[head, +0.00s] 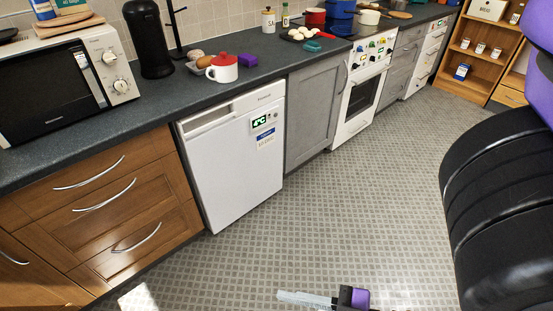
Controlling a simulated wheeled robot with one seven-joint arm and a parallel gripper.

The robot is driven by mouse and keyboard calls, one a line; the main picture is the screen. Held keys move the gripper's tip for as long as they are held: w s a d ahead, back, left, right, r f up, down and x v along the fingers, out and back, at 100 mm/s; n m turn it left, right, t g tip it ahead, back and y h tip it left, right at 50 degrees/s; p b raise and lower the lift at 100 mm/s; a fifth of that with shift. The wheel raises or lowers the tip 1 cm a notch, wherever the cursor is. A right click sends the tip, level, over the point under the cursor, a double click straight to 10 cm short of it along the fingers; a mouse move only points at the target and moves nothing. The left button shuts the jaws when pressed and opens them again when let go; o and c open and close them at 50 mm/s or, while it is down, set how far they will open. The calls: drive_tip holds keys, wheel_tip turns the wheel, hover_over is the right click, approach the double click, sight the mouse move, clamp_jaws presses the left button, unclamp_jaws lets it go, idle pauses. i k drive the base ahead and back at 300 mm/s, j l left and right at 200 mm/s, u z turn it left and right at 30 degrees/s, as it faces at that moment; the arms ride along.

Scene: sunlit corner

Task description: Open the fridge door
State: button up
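The fridge (233,165) is a small white undercounter unit, left of centre in the head view, below the dark worktop. Its door looks shut. A display reading 4°C (259,121) and a small label sit at the upper right of its front, and a recessed strip (208,119) runs along the upper left. What seems to be part of my gripper (310,299), a pale finger with a black and purple body, shows at the bottom edge, apart from the fridge. The frame cuts it off, so its opening is not clear.
Brown wooden drawers (107,203) stand left of the fridge and a grey cupboard (313,112) right of it. A white oven (360,97) is further right. The tiled floor (350,210) in front is clear. My black and purple arm fills the right side.

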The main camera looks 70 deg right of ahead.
sight(234, 154)
drive_tip(key=z, duration=1.3)
drive_tip(key=i+l+u, duration=0.1)
drive_tip(key=i+u, duration=0.2)
drive_tip(key=i, duration=0.4)
